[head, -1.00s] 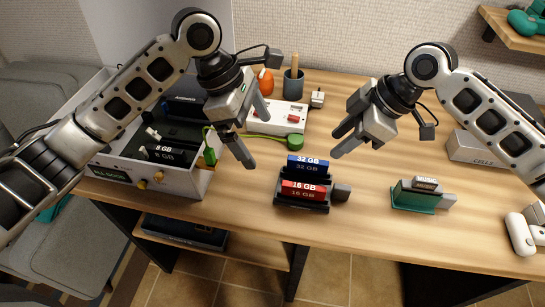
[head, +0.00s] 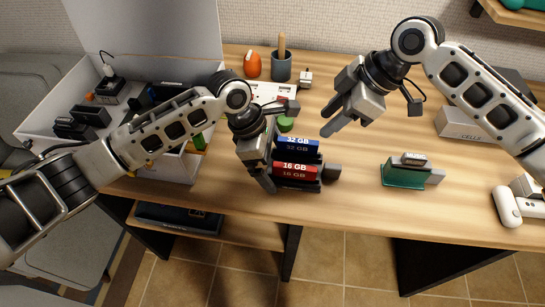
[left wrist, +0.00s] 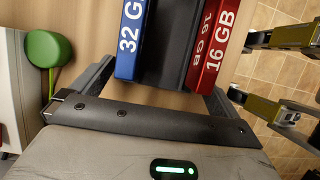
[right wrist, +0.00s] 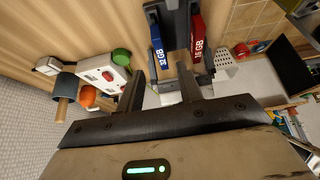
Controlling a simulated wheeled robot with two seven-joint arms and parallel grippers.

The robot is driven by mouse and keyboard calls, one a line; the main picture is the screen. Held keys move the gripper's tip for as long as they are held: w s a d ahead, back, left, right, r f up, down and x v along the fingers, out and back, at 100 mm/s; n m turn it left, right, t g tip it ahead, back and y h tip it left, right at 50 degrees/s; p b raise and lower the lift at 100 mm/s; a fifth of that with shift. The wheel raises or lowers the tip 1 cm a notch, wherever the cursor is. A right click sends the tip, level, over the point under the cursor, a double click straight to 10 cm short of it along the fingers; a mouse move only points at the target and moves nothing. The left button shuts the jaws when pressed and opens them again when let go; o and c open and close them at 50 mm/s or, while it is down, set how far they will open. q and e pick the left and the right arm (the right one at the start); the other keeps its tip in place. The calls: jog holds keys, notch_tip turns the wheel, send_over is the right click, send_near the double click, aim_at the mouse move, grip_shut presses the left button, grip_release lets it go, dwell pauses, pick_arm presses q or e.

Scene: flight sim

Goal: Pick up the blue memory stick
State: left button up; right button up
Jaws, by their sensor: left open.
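The blue 32 GB memory stick (head: 297,145) stands in the rear slot of a dark rack (head: 331,172), behind the red 16 GB stick (head: 294,171). My left gripper (head: 272,150) is at the rack's left side, open and empty. In the left wrist view the blue stick (left wrist: 131,38) and the red stick (left wrist: 212,45) lie ahead, between the lines of the spread fingers; contact cannot be told. My right gripper (head: 338,120) hangs above the table, behind and right of the rack, with its fingers apart and empty. The blue stick also shows in the right wrist view (right wrist: 157,45).
A green holder (head: 404,174) stands right of the rack. A white power strip (head: 273,92), an orange object (head: 252,64) and a pen cup (head: 281,67) are behind. An open white case (head: 180,165) is at left, partly hidden by my left arm. Bare table lies right of the rack.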

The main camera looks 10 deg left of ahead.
aim_at(311, 142)
pick_arm(q)
jog(key=c, duration=0.9)
jog(key=shift+c, duration=0.2)
pick_arm(e)
jog(key=shift+o, duration=0.4)
jog(key=shift+d+r+h, duration=0.3)
jog(key=shift+r+h, duration=0.2)
jog(key=shift+r, duration=0.45)
jog(key=x, duration=1.1)
jog(key=shift+d+f, duration=0.2)
jog(key=shift+f, duration=0.25)
